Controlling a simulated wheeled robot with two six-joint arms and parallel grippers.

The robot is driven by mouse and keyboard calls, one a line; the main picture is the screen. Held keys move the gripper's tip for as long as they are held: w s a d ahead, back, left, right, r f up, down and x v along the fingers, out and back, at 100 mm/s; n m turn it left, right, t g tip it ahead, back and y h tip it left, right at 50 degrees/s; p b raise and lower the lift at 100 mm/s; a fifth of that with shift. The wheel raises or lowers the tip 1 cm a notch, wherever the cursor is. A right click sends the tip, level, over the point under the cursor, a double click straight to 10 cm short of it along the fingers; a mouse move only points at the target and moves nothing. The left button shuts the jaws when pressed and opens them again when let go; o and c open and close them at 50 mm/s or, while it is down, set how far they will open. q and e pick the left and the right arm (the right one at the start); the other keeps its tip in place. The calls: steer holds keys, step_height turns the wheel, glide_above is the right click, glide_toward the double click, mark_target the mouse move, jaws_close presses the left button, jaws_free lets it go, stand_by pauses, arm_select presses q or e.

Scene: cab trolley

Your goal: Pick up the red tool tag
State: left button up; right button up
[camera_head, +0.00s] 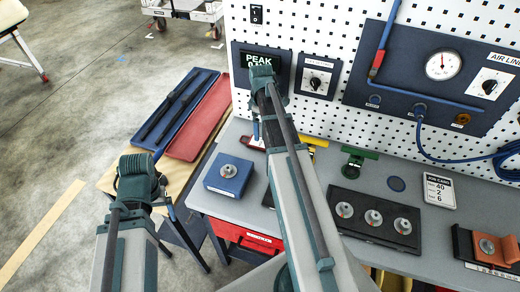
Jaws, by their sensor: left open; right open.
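A small red piece with a white face (248,143), which may be the red tool tag, lies at the back left of the grey workbench. My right arm hides part of it, so I cannot tell its full shape. My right gripper (256,130) hangs beside and above it, mostly hidden behind its own wrist; its jaws are open and no held object shows. My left gripper (167,210) is open at the lower left, in front of the wooden side table, partly hidden by its wrist.
A blue tray (150,140) with dark bars and a red tray (183,153) lie on the side table. The bench holds a blue block with a knob (221,184), a green-and-black piece (357,156), a black three-knob plate (345,222) and a card (439,190). A pegboard (350,35) stands behind.

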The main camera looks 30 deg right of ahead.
mark_target(260, 142)
arm_select(q)
steer(key=shift+f+b, duration=0.5)
steer(key=shift+f, duration=0.5)
arm_select(e)
steer(key=shift+f, duration=1)
arm_select(q)
steer(key=shift+f, duration=0.15)
arm_select(e)
steer(key=shift+f, duration=0.1)
step_height(260, 142, down, 5)
steer(key=b, duration=0.5)
steer(key=shift+a, duration=0.15)
arm_select(q)
step_height(260, 142, down, 5)
steer(key=shift+r, duration=0.1)
arm_select(e)
steer(key=c, duration=1.3)
arm_select(q)
step_height(260, 142, up, 10)
steer(key=p, duration=1)
arm_select(e)
step_height(260, 142, up, 10)
